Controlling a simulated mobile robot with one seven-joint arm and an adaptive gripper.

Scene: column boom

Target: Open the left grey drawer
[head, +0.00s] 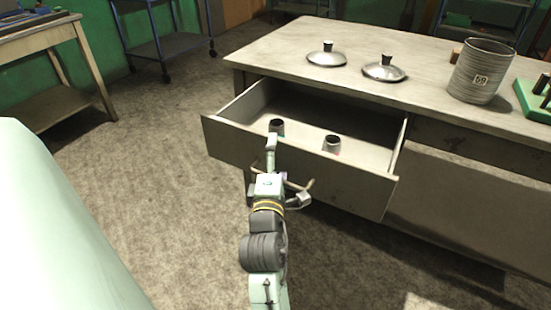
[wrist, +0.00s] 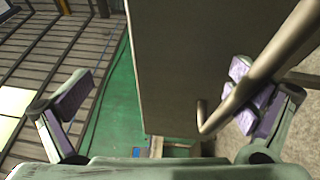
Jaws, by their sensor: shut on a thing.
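The left grey drawer (head: 300,172) stands pulled out of the desk in the head view, its inside showing. Its bar handle (head: 311,184) is on the front face, partly hidden by my arm. My gripper (head: 280,190) is at this handle. In the wrist view, the handle (wrist: 262,75) crosses the right finger's purple pad, and the left finger stands well apart from it. The drawer front (wrist: 165,70) shows between the fingers of my gripper (wrist: 165,98).
Two small dark-topped cups (head: 332,144) show in the drawer. Two metal lids (head: 327,56) and a grey ribbed pot (head: 481,72) are on the desk top (head: 290,50). A table (head: 60,45) stands at the left. The floor (head: 165,150) left of the drawer is clear.

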